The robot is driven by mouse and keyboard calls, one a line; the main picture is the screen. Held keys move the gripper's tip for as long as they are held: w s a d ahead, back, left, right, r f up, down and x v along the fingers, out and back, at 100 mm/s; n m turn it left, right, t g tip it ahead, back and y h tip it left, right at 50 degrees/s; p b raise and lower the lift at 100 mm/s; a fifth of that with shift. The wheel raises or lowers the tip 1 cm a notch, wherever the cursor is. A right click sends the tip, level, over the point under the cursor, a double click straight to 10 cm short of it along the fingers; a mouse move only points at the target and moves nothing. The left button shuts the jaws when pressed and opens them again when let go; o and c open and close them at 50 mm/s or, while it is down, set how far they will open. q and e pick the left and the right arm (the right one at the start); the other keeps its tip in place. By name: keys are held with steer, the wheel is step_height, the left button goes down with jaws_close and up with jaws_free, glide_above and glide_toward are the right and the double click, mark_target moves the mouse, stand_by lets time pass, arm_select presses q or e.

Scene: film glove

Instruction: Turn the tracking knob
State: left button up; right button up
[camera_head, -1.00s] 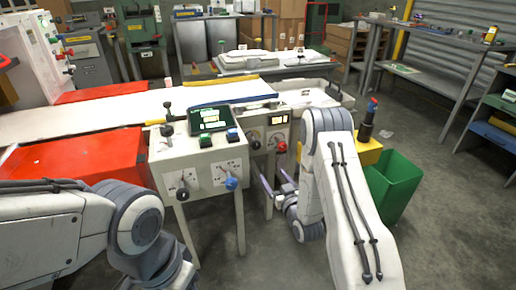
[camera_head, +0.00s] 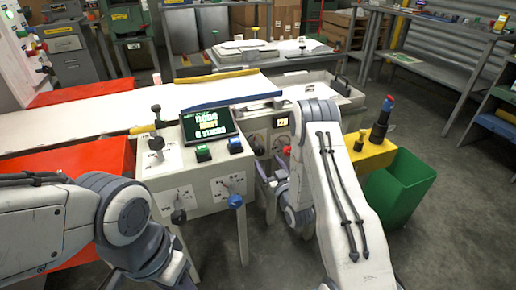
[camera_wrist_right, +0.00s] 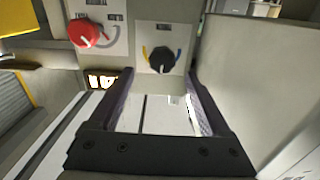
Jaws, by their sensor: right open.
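A machine panel carries a black knob (camera_wrist_right: 160,60) with a yellow and blue arc and a red knob (camera_wrist_right: 86,33) beside it. In the head view the black knob (camera_head: 257,147) is left of the red knob (camera_head: 287,150). I cannot read which label says tracking. My right gripper (camera_wrist_right: 160,78) is open in the right wrist view, its two fingers pointing at the panel on either side of the black knob, with nothing held. In the head view the right gripper (camera_head: 271,180) is just below the panel, partly hidden by my arm.
A cabinet (camera_head: 205,170) with a lit screen (camera_head: 207,124), a black-ended lever (camera_head: 178,216) and a blue-ended lever (camera_head: 235,201) stands left of the panel. A green bin (camera_head: 400,188) and yellow box (camera_head: 368,153) stand to the right. Open floor lies beyond the bin.

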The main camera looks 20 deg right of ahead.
mark_target(261, 153)
steer(key=w, duration=0.5)
steer(key=w+b, duration=0.1)
steer(key=w, duration=0.2)
steer(key=shift+w+a, duration=0.15)
steer(key=shift+a, duration=0.15)
jaws_close()
steer(key=shift+f+n+b, duration=0.1)
steer(key=shift+n+b, duration=0.2)
steer(key=shift+n, duration=0.5)
steer(key=n, duration=0.2)
steer(key=shift+n+b, duration=0.3)
jaws_free()
